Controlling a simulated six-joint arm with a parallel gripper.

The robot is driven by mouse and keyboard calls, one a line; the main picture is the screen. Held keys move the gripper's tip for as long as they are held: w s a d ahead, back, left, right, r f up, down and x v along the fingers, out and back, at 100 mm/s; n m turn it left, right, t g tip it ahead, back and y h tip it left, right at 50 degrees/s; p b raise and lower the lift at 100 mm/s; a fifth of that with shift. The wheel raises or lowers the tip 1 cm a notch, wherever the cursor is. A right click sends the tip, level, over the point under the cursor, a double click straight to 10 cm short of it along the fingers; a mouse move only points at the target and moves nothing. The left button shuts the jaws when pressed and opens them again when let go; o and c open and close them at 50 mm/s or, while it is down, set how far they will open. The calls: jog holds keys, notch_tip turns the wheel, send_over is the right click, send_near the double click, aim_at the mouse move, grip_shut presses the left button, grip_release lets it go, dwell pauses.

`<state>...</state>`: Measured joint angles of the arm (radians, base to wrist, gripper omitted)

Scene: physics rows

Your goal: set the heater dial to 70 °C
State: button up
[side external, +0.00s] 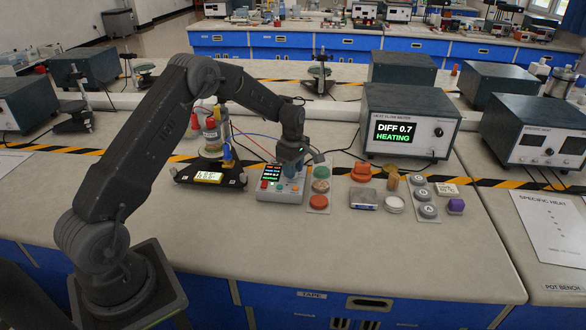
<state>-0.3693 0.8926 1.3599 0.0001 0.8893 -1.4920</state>
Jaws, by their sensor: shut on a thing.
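The heater control box (269,194) is a small light-grey unit in the middle of the bench. Its dark screen (270,177) shows several coloured lines, too small to read surely. My gripper (292,167) points down over the right part of the box, shut on the heater dial. The fingers mostly hide the dial, and I cannot read its setting.
A clamped apparatus on a black base (209,176) stands left of the box, with wires running near my wrist. Coloured discs (318,201), a small scale-like block (363,198) and grey weights (427,211) lie to the right.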

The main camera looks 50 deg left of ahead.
jog(key=m, duration=1.4)
jog(key=shift+m, duration=0.4)
jog(key=m, duration=0.3)
jog(key=shift+m, duration=0.3)
jog(key=m, duration=0.3)
jog(key=shift+m, duration=0.3)
jog(key=m, duration=0.5)
jog(key=shift+m, duration=0.7)
jog(key=o, duration=0.9)
